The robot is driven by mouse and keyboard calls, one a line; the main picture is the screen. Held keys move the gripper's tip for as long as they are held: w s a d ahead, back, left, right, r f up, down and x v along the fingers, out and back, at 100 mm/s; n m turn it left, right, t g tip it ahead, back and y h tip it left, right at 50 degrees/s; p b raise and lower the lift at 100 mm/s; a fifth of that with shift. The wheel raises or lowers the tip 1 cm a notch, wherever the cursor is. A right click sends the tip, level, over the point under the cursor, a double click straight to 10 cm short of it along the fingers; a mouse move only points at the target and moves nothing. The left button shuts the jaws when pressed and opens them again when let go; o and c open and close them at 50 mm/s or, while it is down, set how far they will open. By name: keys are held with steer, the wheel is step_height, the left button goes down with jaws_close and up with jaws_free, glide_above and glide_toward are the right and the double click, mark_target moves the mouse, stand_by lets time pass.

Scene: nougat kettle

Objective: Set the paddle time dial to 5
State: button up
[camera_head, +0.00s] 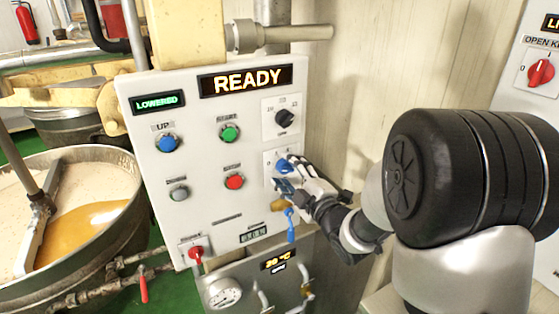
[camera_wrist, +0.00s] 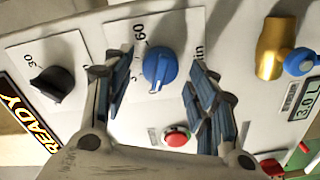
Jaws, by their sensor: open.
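A blue dial (camera_head: 284,165) sits on the right side of the white control panel, partly hidden by my gripper in the head view. In the wrist view the blue dial (camera_wrist: 160,67) lies between my two fingers, with "5", "60" and "min" printed around it. Its exact pointing is hard to read. My gripper (camera_head: 285,183) is open at the panel; in the wrist view the gripper (camera_wrist: 160,85) has one finger on each side of the dial, with gaps visible. Contact cannot be told.
A black dial (camera_head: 285,118) is above the blue one. A red button (camera_head: 235,182), green button (camera_head: 229,133) and blue UP button (camera_head: 168,143) sit left. A brass valve with a blue handle (camera_head: 291,227) is just below my gripper. A large kettle (camera_head: 130,230) stands left.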

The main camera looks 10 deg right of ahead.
steer(key=shift+w, duration=0.25)
steer(key=shift+s, duration=0.1)
steer(key=shift+c, duration=0.2)
steer(key=c, duration=1)
